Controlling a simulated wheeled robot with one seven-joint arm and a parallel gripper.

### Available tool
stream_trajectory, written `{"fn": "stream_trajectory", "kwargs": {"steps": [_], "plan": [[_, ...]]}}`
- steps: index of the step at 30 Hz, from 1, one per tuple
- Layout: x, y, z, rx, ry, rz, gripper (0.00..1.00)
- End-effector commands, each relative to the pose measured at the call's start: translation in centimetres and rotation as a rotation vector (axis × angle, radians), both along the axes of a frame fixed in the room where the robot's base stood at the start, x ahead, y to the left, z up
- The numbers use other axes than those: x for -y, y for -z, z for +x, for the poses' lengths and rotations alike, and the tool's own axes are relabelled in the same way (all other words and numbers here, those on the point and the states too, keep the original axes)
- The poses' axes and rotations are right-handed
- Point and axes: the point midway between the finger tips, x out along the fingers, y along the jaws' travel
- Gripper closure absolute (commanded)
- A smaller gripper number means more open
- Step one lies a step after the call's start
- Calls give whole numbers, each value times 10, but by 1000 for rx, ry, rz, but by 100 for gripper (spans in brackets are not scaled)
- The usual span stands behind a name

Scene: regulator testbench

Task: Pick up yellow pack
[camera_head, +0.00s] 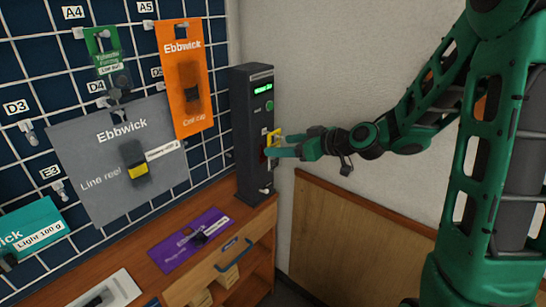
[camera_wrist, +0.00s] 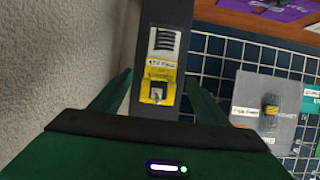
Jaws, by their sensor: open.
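My gripper (camera_head: 274,144) is open at the dark upright post (camera_head: 252,165) on the bench's right end. In the wrist view, the open fingers of my gripper (camera_wrist: 158,84) appear on either side of the post (camera_wrist: 166,20). A small yellow patch (camera_head: 275,134) shows near the fingertips. Contact between fingers and post is unclear.
An orange pack (camera_head: 187,60), a green pack (camera_head: 108,55), a grey pack (camera_head: 95,165) and a teal pack (camera_head: 30,228) hang on the wall grid. A purple pack (camera_head: 185,245) lies on the wooden bench (camera_head: 225,262). A plain wall stands close behind the post.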

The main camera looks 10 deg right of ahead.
Motion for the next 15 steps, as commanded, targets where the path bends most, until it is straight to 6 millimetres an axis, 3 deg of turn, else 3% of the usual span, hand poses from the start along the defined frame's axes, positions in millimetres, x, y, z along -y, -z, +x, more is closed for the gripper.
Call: {"fn": "stream_trajectory", "kwargs": {"steps": [9,15], "plan": [[-22,20,29,-1,-3,0,31],[-24,22,33,0,0,0,31]]}}
